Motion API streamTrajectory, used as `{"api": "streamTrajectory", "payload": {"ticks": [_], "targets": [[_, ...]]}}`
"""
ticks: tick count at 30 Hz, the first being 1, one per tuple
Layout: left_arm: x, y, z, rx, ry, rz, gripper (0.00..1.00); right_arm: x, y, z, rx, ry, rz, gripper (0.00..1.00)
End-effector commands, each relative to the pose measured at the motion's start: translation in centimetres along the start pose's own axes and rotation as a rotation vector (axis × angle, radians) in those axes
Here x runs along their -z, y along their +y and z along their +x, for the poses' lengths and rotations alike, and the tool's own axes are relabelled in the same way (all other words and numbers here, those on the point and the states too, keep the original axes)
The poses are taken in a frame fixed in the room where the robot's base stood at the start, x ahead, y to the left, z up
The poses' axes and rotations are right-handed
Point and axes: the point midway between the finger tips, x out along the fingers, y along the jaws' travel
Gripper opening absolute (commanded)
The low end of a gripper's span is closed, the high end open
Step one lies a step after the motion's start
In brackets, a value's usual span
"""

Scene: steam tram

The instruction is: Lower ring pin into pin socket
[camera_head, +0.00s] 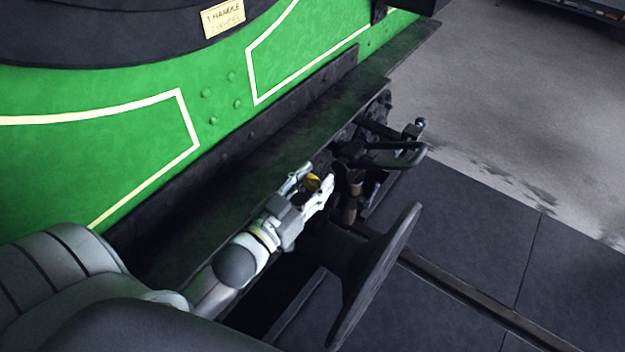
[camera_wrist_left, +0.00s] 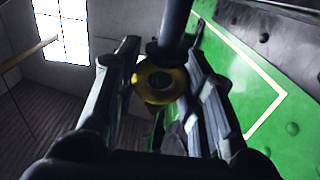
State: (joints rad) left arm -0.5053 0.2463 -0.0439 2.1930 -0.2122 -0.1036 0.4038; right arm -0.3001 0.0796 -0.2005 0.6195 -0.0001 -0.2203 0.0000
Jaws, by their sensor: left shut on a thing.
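The ring pin's yellow ring (camera_head: 313,182) shows between the fingers of my left gripper (camera_head: 316,181), beside the dark coupling gear at the front of the tram. In the left wrist view the yellow ring (camera_wrist_left: 146,88) sits between the two fingers of the gripper (camera_wrist_left: 165,72), which is shut on it. A dark round rod (camera_wrist_left: 175,25) runs up from behind the ring; I cannot tell whether it is the pin's shaft. I cannot make out the pin socket among the dark coupling parts (camera_head: 352,150). My right gripper is not in view.
The green tram body (camera_head: 215,85) and its dark running plate (camera_head: 290,130) lie just behind the gripper. A round buffer (camera_head: 378,275) stands close in front, and a dark looped bar (camera_head: 405,158) sticks out to the right. The floor at right is clear.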

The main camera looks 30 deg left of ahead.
Motion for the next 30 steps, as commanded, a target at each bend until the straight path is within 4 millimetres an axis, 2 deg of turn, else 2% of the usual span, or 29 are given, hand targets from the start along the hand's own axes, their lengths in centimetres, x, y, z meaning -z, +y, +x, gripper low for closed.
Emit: {"api": "streamTrajectory", "payload": {"ticks": [16,30], "targets": [[-0.1,0.0,0.0,0.0,0.001,0.0,0.11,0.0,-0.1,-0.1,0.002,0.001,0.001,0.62],[-1.4,0.0,0.0,0.0,0.001,-0.001,0.11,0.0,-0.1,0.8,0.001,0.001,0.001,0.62]]}}
